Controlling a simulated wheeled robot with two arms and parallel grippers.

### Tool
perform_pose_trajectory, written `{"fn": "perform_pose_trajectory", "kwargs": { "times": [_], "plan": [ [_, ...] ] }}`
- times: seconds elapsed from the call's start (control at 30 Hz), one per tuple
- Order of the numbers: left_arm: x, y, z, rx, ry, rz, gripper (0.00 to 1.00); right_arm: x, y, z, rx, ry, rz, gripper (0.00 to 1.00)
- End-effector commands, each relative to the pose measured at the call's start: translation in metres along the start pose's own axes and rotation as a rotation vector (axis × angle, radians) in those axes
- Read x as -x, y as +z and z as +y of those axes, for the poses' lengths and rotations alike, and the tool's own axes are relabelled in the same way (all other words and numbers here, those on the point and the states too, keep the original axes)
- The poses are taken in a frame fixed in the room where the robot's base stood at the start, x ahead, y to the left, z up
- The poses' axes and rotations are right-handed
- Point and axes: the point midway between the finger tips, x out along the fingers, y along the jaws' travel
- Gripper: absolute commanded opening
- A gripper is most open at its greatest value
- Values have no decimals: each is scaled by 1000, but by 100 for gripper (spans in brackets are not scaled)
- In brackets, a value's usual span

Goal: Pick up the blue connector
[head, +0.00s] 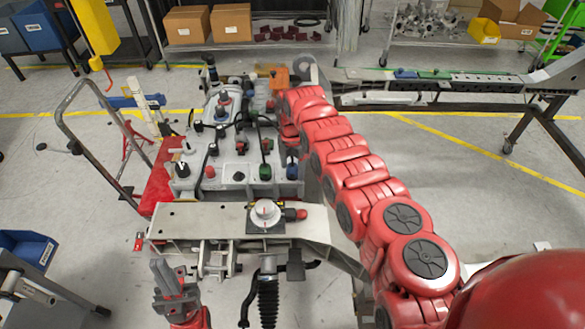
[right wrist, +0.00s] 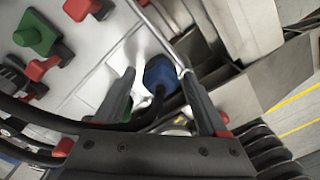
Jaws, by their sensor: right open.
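The blue connector (right wrist: 160,75) shows in the right wrist view near the corner of a white plate, by a grey frame gap. My right gripper (right wrist: 157,82) is open, with one dark finger on each side of the blue connector. I cannot tell whether either finger touches it. A black cable crosses in front of the connector's lower part. In the head view a small blue part (head: 292,168) stands at the right edge of the connector plate; my red right arm hides much of that side and my right gripper. My left gripper (head: 170,267) is apart from the plate, at the lower left, and looks open and empty.
A green connector (right wrist: 37,33) and a red connector (right wrist: 82,8) sit on the white plate beside the blue one. Black cables cross the plate (head: 235,187). A pale crossbeam (head: 190,220) with a round mount lies in front. A long rail (head: 450,85) extends right.

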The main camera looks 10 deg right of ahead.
Motion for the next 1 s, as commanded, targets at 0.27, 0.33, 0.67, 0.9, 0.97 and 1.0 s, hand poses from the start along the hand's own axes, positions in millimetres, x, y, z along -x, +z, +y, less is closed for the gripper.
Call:
{"fn": "perform_pose_trajectory", "kwargs": {
  "times": [0.27,0.33,0.67,0.9,0.97,1.0],
  "plan": [
    [0,0,0,0,0,0,0,-5,0,-1,0,-1,0,76],
    [0,0,0,0,0,0,0,-5,0,0,0,-1,0,69],
    [0,0,0,0,0,0,0,-4,0,0,0,-1,0,10],
    [0,0,0,0,0,0,0,-4,0,0,0,-1,0,0],
    [0,0,0,0,0,0,0,-4,0,0,0,-1,0,0],
    [0,0,0,0,0,0,0,-4,0,0,0,-1,0,0]
  ]
}}
